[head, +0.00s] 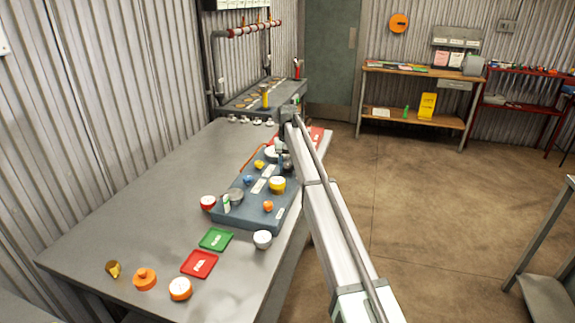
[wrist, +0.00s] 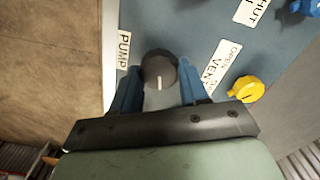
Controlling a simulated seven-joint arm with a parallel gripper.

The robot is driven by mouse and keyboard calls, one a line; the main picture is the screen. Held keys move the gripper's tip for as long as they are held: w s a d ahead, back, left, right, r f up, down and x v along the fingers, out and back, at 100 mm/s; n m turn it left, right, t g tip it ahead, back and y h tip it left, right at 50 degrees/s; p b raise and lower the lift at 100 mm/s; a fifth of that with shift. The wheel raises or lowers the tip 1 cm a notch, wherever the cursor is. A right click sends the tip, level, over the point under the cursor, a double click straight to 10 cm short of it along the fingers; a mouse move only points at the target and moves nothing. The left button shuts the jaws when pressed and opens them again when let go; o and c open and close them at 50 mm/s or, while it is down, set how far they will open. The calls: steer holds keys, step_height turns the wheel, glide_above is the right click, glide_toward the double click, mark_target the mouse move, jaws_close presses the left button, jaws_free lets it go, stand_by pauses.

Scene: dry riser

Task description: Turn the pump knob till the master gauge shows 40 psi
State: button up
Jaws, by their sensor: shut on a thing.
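The pump knob (wrist: 158,66) is a round dark knob with a white pointer line, beside a label reading PUMP (wrist: 123,50). My gripper (wrist: 160,84) has its two blue fingers on either side of this knob, shut on it. The pointer line lies toward the gripper's palm. In the head view, my gripper (head: 283,161) is at the far part of the blue panel (head: 245,217), and the arm hides some of that end. Several round gauge-like things sit on the panel, such as a yellow-rimmed one (head: 278,184). I cannot tell which is the master gauge, and no reading is legible.
A yellow knob (wrist: 246,89) sits beside the VENT label (wrist: 221,66), close to my right finger. A blue knob (wrist: 307,6) is farther off. On the grey table (head: 120,220) lie green (head: 216,239) and red (head: 199,264) trays and loose caps. Open floor lies to the right.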

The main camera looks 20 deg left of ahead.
mark_target(288, 166)
stand_by(0.4)
steer(key=o, duration=1.1)
steer(key=shift+c, duration=0.2)
step_height(288, 166, up, 14)
steer(key=shift+f, duration=0.1)
